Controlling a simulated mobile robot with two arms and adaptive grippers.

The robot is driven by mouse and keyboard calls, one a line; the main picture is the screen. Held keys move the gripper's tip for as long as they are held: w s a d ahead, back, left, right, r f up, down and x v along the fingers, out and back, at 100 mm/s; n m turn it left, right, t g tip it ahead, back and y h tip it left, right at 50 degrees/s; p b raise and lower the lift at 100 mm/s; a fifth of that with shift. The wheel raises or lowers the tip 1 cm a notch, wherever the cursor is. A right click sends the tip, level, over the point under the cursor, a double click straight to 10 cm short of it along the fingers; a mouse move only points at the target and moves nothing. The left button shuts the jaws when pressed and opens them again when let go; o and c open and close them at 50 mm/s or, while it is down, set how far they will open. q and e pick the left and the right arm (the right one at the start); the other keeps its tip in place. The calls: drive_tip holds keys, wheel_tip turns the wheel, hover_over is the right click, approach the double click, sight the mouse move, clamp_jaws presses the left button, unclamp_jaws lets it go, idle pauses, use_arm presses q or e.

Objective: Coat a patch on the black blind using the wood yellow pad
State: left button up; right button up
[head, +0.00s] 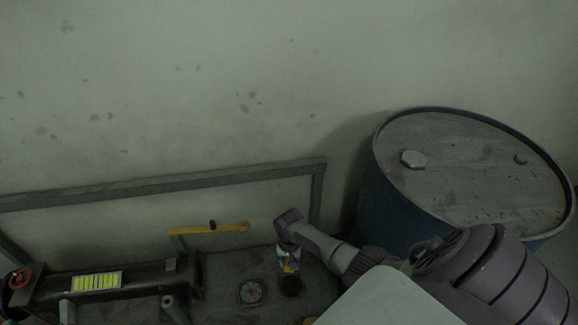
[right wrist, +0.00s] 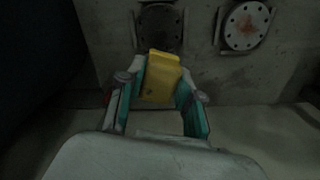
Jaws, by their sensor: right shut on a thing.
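My right gripper (right wrist: 160,92) is shut on the yellow pad (right wrist: 160,77), a small block between its teal fingers. In the head view, the right gripper (head: 288,262) is low in the middle, with a bit of yellow at its fingers. Just beyond the pad in the right wrist view is the black blind (right wrist: 161,24), a dark plate with bolts around its edge. In the head view, the black blind (head: 292,287) is a dark disc just below the gripper. I cannot tell whether pad and blind touch. My left gripper is not in view.
A grey bolted disc with a reddish centre (head: 250,291) is left of the blind. A yellow lever (head: 208,228) and a dark pipe with a yellow label (head: 60,288) stand further left. A rail (head: 180,184) runs behind. A blue drum (head: 385,200) is at the right.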

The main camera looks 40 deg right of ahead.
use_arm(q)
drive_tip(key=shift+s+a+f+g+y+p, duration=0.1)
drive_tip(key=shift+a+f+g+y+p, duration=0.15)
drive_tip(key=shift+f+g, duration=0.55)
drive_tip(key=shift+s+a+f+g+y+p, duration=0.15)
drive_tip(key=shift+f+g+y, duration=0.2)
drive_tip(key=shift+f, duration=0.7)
